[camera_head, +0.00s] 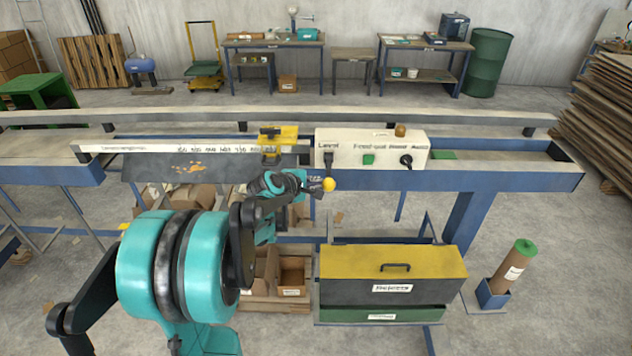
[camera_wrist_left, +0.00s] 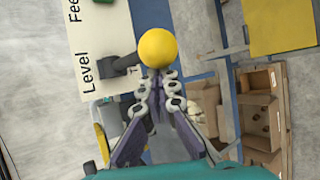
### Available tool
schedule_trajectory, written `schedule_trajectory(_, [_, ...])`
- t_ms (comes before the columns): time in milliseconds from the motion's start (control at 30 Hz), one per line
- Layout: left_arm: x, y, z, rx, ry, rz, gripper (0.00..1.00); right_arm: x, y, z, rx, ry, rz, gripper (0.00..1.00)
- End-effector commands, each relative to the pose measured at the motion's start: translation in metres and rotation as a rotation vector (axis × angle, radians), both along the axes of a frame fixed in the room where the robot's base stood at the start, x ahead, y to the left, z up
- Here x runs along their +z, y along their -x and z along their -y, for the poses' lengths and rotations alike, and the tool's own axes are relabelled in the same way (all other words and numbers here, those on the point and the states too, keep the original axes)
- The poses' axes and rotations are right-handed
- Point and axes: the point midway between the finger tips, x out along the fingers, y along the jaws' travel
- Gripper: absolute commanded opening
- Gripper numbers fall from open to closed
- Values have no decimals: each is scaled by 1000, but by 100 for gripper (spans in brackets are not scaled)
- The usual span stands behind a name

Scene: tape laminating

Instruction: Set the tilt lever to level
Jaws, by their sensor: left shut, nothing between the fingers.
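The tilt lever has a yellow ball knob (camera_head: 329,184) and a dark arm, at the front of the white control panel (camera_head: 385,170), below its "Level" label. In the left wrist view the yellow ball (camera_wrist_left: 158,48) is just ahead of my fingertips, and the dark lever arm (camera_wrist_left: 122,66) runs from beside the "Level" lettering towards it. My left gripper (camera_head: 314,187) is shut and empty, just left of the ball in the head view. The closed fingers (camera_wrist_left: 157,83) also show in the left wrist view. I cannot tell whether they touch the ball. My right gripper is not in view.
The panel also carries a green button (camera_head: 368,159) and a black knob (camera_head: 406,160). A yellow clamp-like part (camera_head: 278,136) sits on the rail to its left. A yellow-lidded box (camera_head: 350,262) and cardboard boxes (camera_head: 292,270) are below.

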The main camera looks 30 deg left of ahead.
Motion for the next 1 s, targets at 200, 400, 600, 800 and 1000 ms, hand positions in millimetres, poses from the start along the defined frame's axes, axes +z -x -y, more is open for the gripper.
schedule_trajectory(200, [20,1,1,-2,75,-124,0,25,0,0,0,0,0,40])
schedule_trajectory(400, [36,1,1,-2,169,-277,0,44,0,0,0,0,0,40])
schedule_trajectory(600, [48,-1,0,-2,253,-413,0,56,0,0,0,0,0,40])
schedule_trajectory(800, [52,-1,0,-1,296,-481,0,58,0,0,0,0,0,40])
schedule_trajectory(1000, [52,-1,0,-1,294,-478,0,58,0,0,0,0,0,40])
